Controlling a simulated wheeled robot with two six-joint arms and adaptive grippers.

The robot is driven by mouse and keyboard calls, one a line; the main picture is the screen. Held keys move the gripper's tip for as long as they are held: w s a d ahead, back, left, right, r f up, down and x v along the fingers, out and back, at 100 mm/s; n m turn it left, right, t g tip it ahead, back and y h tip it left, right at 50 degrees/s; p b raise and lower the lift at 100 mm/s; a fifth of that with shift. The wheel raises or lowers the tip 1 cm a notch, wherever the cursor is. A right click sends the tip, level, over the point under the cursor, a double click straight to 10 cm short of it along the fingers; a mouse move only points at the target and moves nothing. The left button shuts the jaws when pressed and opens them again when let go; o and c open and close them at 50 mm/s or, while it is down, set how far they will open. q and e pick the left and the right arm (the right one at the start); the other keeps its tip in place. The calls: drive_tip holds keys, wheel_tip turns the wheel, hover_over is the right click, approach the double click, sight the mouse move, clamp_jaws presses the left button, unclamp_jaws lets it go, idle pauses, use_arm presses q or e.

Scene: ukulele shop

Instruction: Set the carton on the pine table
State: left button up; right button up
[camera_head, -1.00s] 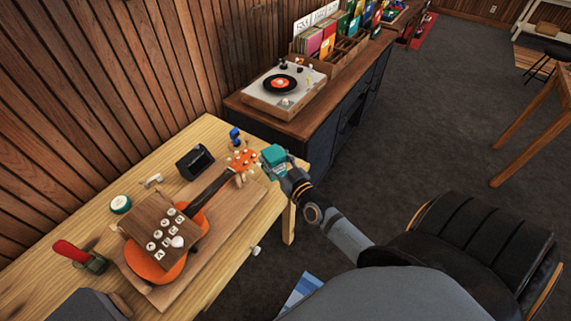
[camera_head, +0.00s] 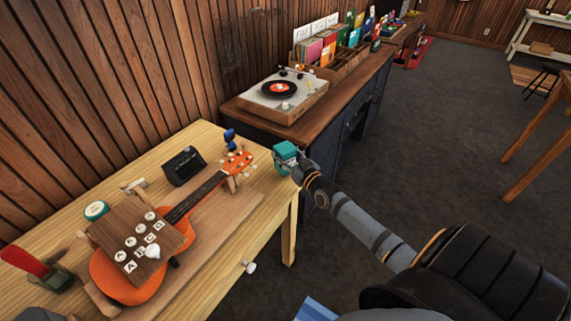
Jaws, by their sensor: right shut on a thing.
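A small teal carton (camera_head: 283,152) is held in my right gripper (camera_head: 294,162), which is shut on it. The carton is at the far right corner of the pine table (camera_head: 262,215), right of the ukulele's headstock. I cannot tell whether it touches the tabletop or hangs just above it. The gripper hides part of its right side. My arm reaches in from the lower right. My left gripper is not in view.
An orange ukulele (camera_head: 110,277) lies on a wooden board, with a lettered wooden block (camera_head: 117,238) over its body. A dark box (camera_head: 184,166), a blue figure (camera_head: 230,140) and a red-handled tool (camera_head: 25,262) stand nearby. A turntable (camera_head: 262,101) sits on the cabinet behind.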

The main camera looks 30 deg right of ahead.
wheel_tip(320, 180, down, 2)
drive_tip(key=shift+f+b, duration=0.25)
drive_tip(key=shift+b, duration=0.15)
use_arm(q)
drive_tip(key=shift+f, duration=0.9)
use_arm(e)
drive_tip(key=shift+r, duration=0.2)
drive_tip(key=shift+f, duration=0.1)
drive_tip(key=o, duration=1.2)
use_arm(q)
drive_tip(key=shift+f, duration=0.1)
